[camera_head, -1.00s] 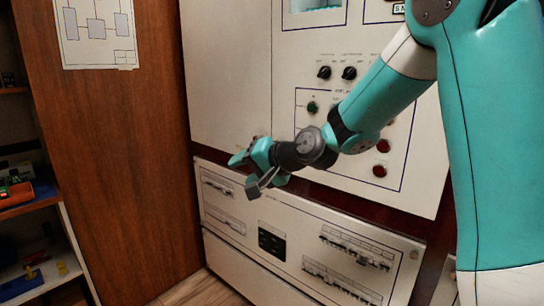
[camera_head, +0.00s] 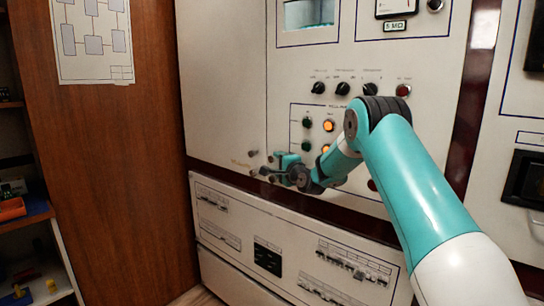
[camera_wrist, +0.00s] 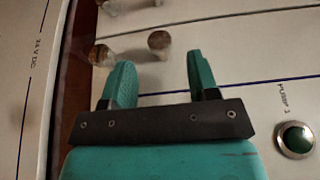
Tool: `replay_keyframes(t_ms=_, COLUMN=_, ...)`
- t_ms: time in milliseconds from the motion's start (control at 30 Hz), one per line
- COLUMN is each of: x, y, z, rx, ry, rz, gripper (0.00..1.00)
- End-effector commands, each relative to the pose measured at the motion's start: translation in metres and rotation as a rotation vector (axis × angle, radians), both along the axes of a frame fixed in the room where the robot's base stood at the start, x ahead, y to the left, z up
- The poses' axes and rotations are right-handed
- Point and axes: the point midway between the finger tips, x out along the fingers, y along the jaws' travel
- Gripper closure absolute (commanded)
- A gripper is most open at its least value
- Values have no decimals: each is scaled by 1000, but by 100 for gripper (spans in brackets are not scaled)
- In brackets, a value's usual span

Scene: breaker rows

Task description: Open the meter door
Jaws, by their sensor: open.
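A plain cream door panel (camera_head: 222,90) fills the upper left of the cabinet and looks shut; I cannot tell for sure that it is the meter door. Small brass-coloured knobs (camera_head: 253,154) sit near its lower right corner. In the wrist view, one round knob (camera_wrist: 158,40) lies ahead of the gap between my fingertips, and another knob (camera_wrist: 100,54) lies by the left finger. My gripper (camera_head: 276,163) is open and empty, just right of the knobs. Its two teal fingers also show in the wrist view (camera_wrist: 158,66). Neither finger visibly clasps a knob.
A control panel with dark knobs (camera_head: 343,88) and lit orange lamps (camera_head: 328,125) is right of the door. A green button (camera_wrist: 296,138) sits near my gripper. Below is a breaker panel (camera_head: 230,215). A wooden wall (camera_head: 115,170) and shelf (camera_head: 38,212) stand left.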

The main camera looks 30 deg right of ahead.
Motion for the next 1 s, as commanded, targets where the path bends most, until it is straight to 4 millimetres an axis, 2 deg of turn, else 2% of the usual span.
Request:
replay_keyframes(t_ms=100, x=23, y=0, z=1, rx=-2, ry=-1, rz=2, gripper=46)
replay_keyframes(t_ms=300, x=47, y=-2, z=0, rx=-2, ry=0, rz=1, gripper=46)
replay_keyframes(t_ms=500, x=57, y=-3, z=0, rx=-1, ry=1, rz=0, gripper=46)
replay_keyframes(t_ms=767, x=57, y=-3, z=0, rx=-1, ry=1, rz=0, gripper=46)
replay_keyframes(t_ms=867, x=57, y=-3, z=0, rx=-1, ry=1, rz=0, gripper=66)
replay_keyframes(t_ms=1000, x=57, y=-3, z=0, rx=-1, ry=1, rz=0, gripper=98)
